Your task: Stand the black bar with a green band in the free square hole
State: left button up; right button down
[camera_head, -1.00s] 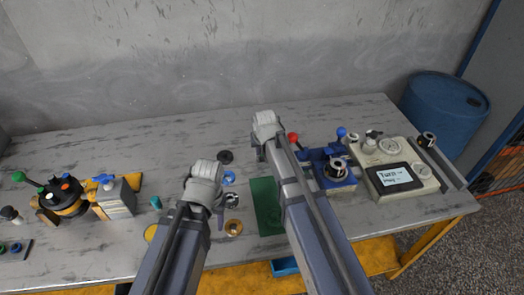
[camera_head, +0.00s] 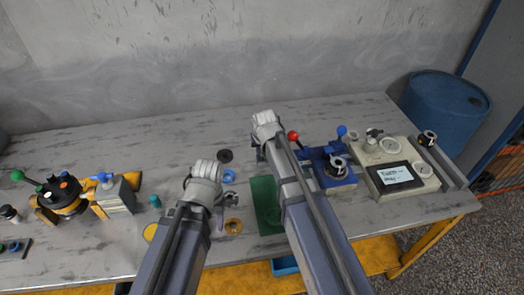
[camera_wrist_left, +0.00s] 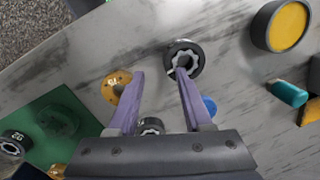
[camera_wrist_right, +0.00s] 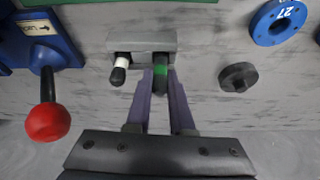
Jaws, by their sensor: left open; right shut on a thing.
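In the right wrist view, my right gripper (camera_wrist_right: 163,82) is shut on the black bar with a green band (camera_wrist_right: 160,70). The bar is at the right part of a grey block (camera_wrist_right: 145,40); I cannot tell whether its lower end is inside the square hole. A second black bar with a white band (camera_wrist_right: 120,68) stands in the left part of the block. In the head view my right gripper (camera_head: 262,152) hides bar and block. My left gripper (camera_wrist_left: 162,72) is open and empty, above the table.
Below the left gripper lie a dark toothed ring (camera_wrist_left: 184,60) and an orange ring (camera_wrist_left: 116,86). A green mat (camera_head: 265,200) lies between the arms. A blue unit with a red-knobbed lever (camera_wrist_right: 46,120) stands beside the block. A blue ring (camera_wrist_right: 278,22) and black disc (camera_wrist_right: 239,77) lie right.

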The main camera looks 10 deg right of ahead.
pick_arm(q)
jog(key=shift+f, duration=0.3)
pick_arm(e)
jog(key=shift+f, duration=0.3)
pick_arm(q)
jog(key=shift+s+f+b, duration=0.1)
jog(key=shift+s+b, duration=0.1)
jog(key=shift+b, duration=0.25)
pick_arm(e)
jog(key=shift+s+f, duration=0.1)
pick_arm(q)
jog(key=shift+s+f, duration=0.1)
jog(key=shift+s, duration=0.05)
pick_arm(e)
jog(key=shift+c, duration=1.5)
grip_release()
jog(key=shift+d+f, duration=0.1)
pick_arm(q)
jog(key=shift+w+a+r+p, duration=0.1)
jog(key=shift+w+r+p, duration=0.1)
jog(key=shift+r+p, duration=0.45)
pick_arm(e)
jog(key=shift+r, duration=0.6)
jog(key=shift+r+p, duration=3)
jog(key=shift+r, duration=0.05)
pick_arm(q)
notch_tip(320, 180, up, 6)
jog(key=shift+w, duration=0.15)
